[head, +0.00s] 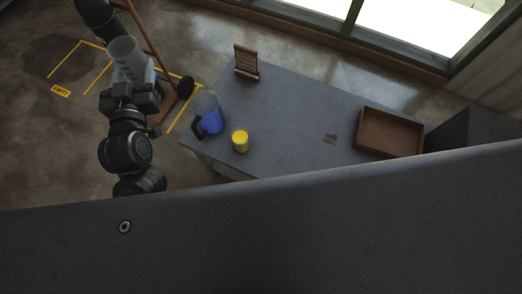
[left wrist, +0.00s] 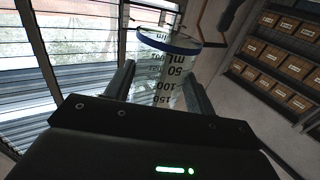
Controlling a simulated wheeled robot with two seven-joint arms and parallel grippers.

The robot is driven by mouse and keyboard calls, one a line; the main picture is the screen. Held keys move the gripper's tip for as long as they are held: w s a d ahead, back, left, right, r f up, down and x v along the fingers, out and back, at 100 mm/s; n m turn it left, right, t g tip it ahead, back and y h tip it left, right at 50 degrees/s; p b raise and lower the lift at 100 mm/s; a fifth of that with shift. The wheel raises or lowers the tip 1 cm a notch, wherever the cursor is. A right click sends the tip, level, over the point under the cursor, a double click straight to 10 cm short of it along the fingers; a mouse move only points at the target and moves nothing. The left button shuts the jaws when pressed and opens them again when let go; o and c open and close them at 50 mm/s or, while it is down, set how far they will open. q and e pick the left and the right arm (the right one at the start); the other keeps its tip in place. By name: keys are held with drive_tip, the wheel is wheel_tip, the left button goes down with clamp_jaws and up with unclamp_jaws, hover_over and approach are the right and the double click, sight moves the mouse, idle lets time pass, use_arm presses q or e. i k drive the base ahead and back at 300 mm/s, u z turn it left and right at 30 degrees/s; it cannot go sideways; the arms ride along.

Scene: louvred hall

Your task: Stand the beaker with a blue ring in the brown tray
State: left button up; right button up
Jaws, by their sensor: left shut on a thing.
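My left gripper (head: 128,88) is shut on a clear beaker (head: 122,52), held off the table's left side with the floor behind it. In the left wrist view the beaker (left wrist: 165,62) stands between the two fingers (left wrist: 158,90). It has a blue ring near its rim and dark volume markings, and looks empty. The brown tray (head: 388,133) lies at the right end of the grey table, empty and well apart from the gripper. My right gripper is not in view.
On the table (head: 290,115) are a jug with blue liquid (head: 210,120), a yellow cup (head: 240,141) and a small brown stand (head: 246,63). The table's middle is mostly clear. A wooden frame stands behind the gripper.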

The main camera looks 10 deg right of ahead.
sight(371, 132)
drive_tip(key=u, duration=0.25)
drive_tip(key=k, duration=1.75)
drive_tip(key=z, duration=1.35)
drive_tip(key=i, duration=0.5)
